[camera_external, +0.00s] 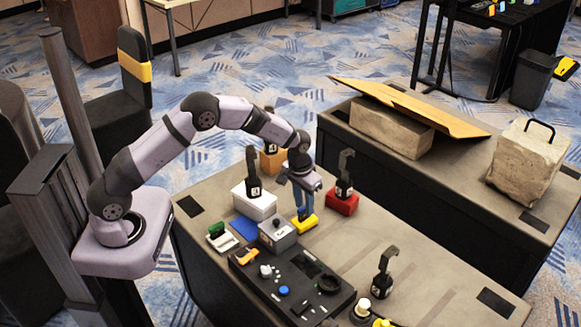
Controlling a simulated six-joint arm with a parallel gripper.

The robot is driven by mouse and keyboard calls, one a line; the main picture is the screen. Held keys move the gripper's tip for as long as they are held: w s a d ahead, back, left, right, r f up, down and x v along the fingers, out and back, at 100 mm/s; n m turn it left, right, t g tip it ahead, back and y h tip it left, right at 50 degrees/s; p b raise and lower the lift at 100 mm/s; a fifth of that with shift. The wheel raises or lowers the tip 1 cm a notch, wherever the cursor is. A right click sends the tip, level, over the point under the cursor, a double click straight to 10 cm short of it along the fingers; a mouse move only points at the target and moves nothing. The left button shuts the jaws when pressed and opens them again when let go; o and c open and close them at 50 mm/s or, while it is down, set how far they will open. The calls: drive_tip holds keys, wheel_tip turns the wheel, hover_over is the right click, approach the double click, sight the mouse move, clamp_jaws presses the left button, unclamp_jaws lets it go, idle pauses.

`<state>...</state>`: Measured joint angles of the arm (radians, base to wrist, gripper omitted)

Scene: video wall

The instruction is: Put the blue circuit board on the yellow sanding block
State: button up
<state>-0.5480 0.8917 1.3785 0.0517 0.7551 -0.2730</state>
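A yellow block (308,223), which looks like the sanding block, lies on the table just below my gripper (303,213). My gripper points down with blue, finger-like parts, and its tips are at or just above the block. I cannot tell whether they touch it, or whether something thin is held between them. A flat blue piece (243,228), perhaps the circuit board, lies on the table to the left, between the white box and the grey box. It is partly hidden, and too small to show any circuit detail.
A white box (254,205), a red box (342,203) and an orange box (271,162) carry or stand by dark upright clamps. A grey box (277,236) and a black control panel (292,287) stand in front.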

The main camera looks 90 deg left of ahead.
sight(301, 209)
wheel_tip(301, 209, up, 9)
drive_tip(key=b, duration=0.1)
drive_tip(key=shift+s+d, duration=0.4)
drive_tip(key=shift+d, duration=0.1)
drive_tip(key=s+d+r+m, duration=0.15)
drive_tip(key=s+d, duration=0.25)
drive_tip(key=d, duration=0.4)
drive_tip(key=s+d+f+m, duration=0.1)
drive_tip(key=s+d+m, duration=0.2)
drive_tip(key=s+d, duration=0.3)
drive_tip(key=s+d+r+m, duration=0.1)
drive_tip(key=s+d+m, duration=0.15)
drive_tip(key=d, duration=0.65)
drive_tip(key=s+d+f+m+g+h, duration=0.1)
drive_tip(key=s+d, duration=0.3)
drive_tip(key=s, duration=0.6)
drive_tip(key=shift+d+f+m, duration=0.4)
drive_tip(key=shift+f+m, duration=0.1)
wheel_tip(301, 209, up, 2)
drive_tip(key=shift+r+p, duration=0.1)
drive_tip(key=shift+p, duration=0.85)
